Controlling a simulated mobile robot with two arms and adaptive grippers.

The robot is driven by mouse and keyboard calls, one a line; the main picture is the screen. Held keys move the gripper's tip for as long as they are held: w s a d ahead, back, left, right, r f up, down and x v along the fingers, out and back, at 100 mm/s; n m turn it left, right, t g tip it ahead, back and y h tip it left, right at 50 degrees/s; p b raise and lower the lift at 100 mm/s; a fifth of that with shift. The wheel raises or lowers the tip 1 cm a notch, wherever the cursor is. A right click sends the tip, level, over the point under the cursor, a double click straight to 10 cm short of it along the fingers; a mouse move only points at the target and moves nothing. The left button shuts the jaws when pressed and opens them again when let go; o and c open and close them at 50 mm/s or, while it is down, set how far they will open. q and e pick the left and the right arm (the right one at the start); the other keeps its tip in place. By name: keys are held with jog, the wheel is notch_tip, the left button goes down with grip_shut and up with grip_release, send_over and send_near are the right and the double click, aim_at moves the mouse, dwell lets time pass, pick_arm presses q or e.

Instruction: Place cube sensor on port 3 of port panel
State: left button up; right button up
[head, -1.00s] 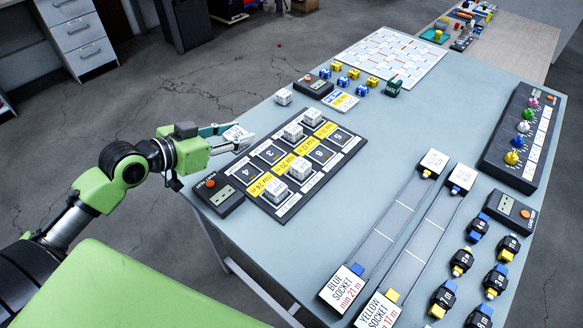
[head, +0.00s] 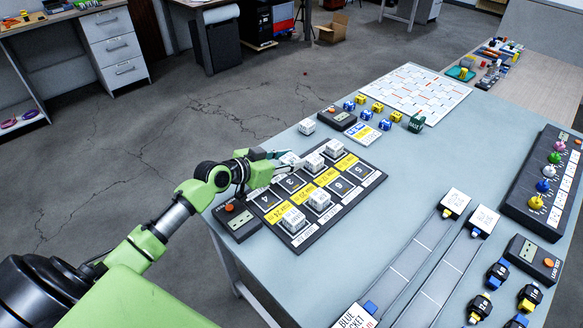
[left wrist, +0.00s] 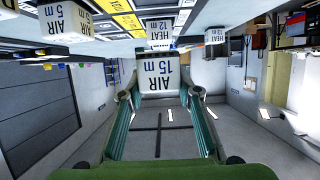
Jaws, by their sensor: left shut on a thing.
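The port panel (head: 312,242) is a black board with numbered ports and yellow strips on the table. Port 3 (head: 291,183) and port 4 (head: 265,200) look empty; several white cubes stand on other ports. My left gripper (head: 288,164) is shut on a white cube sensor (head: 289,159) above the panel's far-left edge, near port 3. In the left wrist view the held cube (left wrist: 160,74) reads "AIR 15 m" between the green fingers (left wrist: 162,105). The fingers partly hide the cube in the head view. My right gripper is not in view.
A cube (head: 319,200) and another cube (head: 294,220) stand on the panel's near row. Cubes on ports (head: 313,162) sit close right of my gripper. A black box with a red button (head: 237,221) lies left of the panel. A loose white cube (head: 307,126) stands behind.

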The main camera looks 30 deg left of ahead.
pick_arm(q)
jog(key=shift+w+f, duration=0.4)
notch_tip(320, 180, down, 3)
jog(key=shift+w+f, duration=0.1)
jog(key=shift+f, duration=0.1)
